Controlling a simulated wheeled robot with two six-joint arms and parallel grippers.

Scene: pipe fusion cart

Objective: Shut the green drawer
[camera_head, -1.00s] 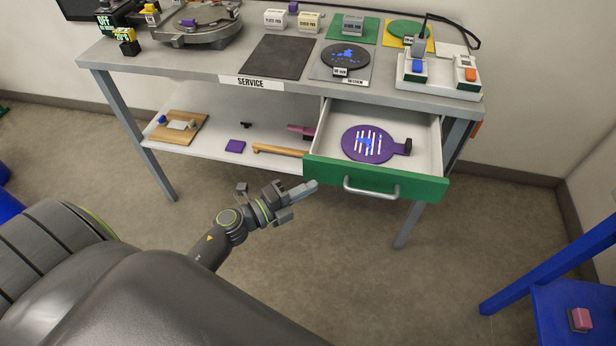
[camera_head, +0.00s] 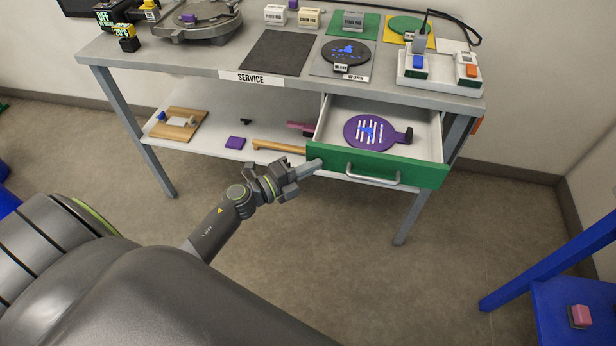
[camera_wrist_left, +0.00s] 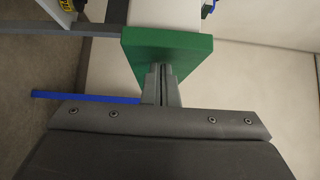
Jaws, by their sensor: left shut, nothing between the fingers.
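The green drawer (camera_head: 410,174) sits open under the right part of the cart's top, with a grey bar handle on its front. A round purple paddle (camera_head: 368,132) with white stripes lies in it. My left gripper (camera_head: 318,163) is shut and empty, its fingertips at the left end of the green front, left of the handle. In the left wrist view the closed fingers (camera_wrist_left: 160,70) reach the green front (camera_wrist_left: 170,46); whether they press on it I cannot tell. My right gripper is not in view.
The cart's grey top (camera_head: 225,62) holds pads, blocks and a switch box (camera_head: 440,75). The lower shelf (camera_head: 205,140) holds a wooden board and small parts. A blue stool (camera_head: 575,300) with a pink block stands at the right. The floor before the drawer is clear.

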